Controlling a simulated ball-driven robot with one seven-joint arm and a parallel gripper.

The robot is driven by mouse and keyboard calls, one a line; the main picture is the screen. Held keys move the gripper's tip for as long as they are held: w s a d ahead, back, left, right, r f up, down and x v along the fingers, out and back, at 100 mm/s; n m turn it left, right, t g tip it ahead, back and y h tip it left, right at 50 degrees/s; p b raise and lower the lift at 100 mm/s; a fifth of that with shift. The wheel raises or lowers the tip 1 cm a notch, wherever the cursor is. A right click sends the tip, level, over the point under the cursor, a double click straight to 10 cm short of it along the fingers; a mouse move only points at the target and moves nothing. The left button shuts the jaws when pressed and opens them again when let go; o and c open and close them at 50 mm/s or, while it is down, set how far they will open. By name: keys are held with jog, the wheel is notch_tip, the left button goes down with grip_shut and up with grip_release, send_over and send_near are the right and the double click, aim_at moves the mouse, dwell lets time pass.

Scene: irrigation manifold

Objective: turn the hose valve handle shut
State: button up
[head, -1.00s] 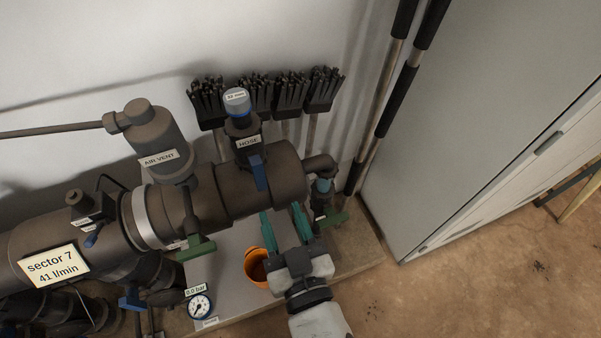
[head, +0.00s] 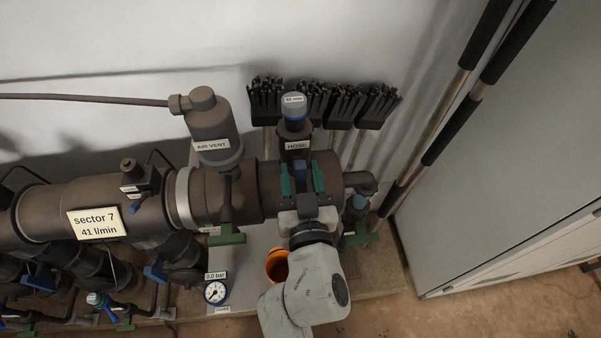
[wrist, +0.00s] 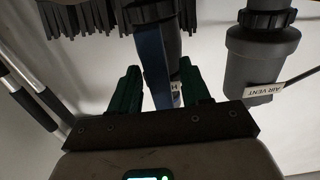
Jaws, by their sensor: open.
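The hose valve (head: 295,125) stands on top of the brown pipe, with a HOSE label and a blue cap. Its blue handle (head: 300,172) hangs down the near side, partly covered by my gripper. My gripper (head: 301,178) is open, with one green finger on each side of the handle. In the wrist view the blue handle (wrist: 152,62) runs between the two fingers (wrist: 160,88). A gap shows beside the handle on the right; contact on the left is hard to tell.
The grey air vent (head: 212,125) stands left of the hose valve. Several black brushes (head: 378,105) hang on the wall behind. A grey cabinet (head: 500,160) is at right.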

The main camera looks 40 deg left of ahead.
grip_shut()
dwell(0.5)
jog(key=shift+n, duration=0.3)
jog(key=n, duration=0.4)
jog(key=shift+s+a, duration=0.1)
jog(key=n, duration=0.4)
jog(key=shift+s+a+f+n, duration=0.1)
jog(key=shift+s+n, duration=0.05)
jog(key=shift+n, duration=0.15)
jog(key=n, duration=0.4)
jog(key=shift+a+f+p, duration=0.1)
jog(key=shift+f+p, duration=0.05)
jog(key=shift+p, duration=0.25)
jog(key=n, duration=0.4)
jog(key=shift+s+f, duration=0.1)
jog(key=shift+f, duration=0.1)
jog(key=shift+n, duration=0.5)
